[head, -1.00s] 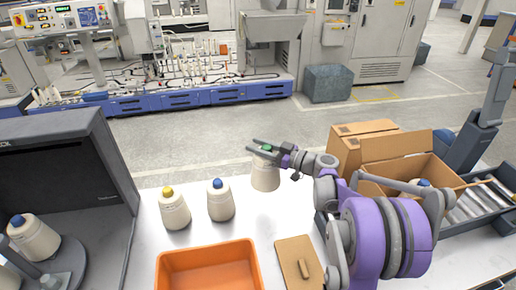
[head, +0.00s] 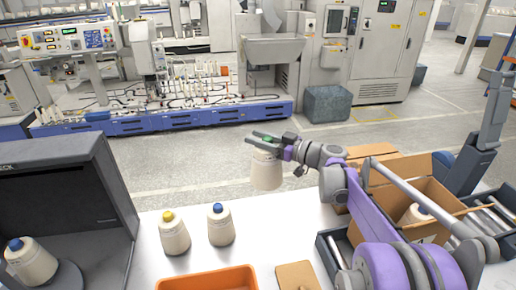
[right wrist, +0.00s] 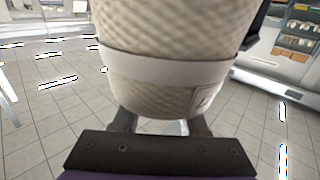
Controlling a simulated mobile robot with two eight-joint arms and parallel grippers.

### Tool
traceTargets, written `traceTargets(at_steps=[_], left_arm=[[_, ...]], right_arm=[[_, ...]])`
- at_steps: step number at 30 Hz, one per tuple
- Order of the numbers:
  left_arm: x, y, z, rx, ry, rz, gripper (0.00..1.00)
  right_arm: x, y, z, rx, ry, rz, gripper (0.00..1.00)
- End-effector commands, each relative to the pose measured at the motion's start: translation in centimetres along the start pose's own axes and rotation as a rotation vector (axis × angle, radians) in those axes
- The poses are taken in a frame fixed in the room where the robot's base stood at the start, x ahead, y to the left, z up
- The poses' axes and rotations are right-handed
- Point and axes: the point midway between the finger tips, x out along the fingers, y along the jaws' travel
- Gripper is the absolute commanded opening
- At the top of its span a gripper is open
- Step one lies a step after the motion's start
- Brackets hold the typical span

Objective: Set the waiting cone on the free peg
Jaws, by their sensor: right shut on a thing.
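My right gripper (head: 264,138) is shut on a cream yarn cone (head: 266,172) with a green top. It holds the cone upright near the table's far edge, apart from the other cones. In the right wrist view the cone (right wrist: 175,60) fills the upper middle, with a pale band around it. A yellow-topped cone (head: 174,236) and a blue-topped cone (head: 220,227) stand on the table to the left. Another blue-topped cone (head: 31,263) sits tilted at the dark cabinet. I cannot make out a free peg. My left gripper is not in view.
The dark cabinet (head: 60,200) stands at the left. An orange bin (head: 207,281) and a tan board (head: 297,275) lie at the front. An open cardboard box (head: 405,200) with a cone inside stands at the right, beside a grey roller tray (head: 490,207). White table (head: 255,225) shows between them.

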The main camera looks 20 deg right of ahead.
Motion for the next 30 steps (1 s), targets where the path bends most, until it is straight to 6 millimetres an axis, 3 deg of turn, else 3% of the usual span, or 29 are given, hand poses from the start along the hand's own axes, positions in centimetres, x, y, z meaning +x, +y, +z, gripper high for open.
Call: traceTargets(at_steps=[15, 30], left_arm=[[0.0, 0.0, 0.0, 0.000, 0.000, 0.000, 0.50], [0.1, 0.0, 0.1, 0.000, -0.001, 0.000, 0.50]], right_arm=[[0.0, 0.0, -5.8, 0.000, 0.001, 0.000, 0.00], [-0.1, -0.1, -6.0, 0.001, 0.000, -0.001, 0.00]])
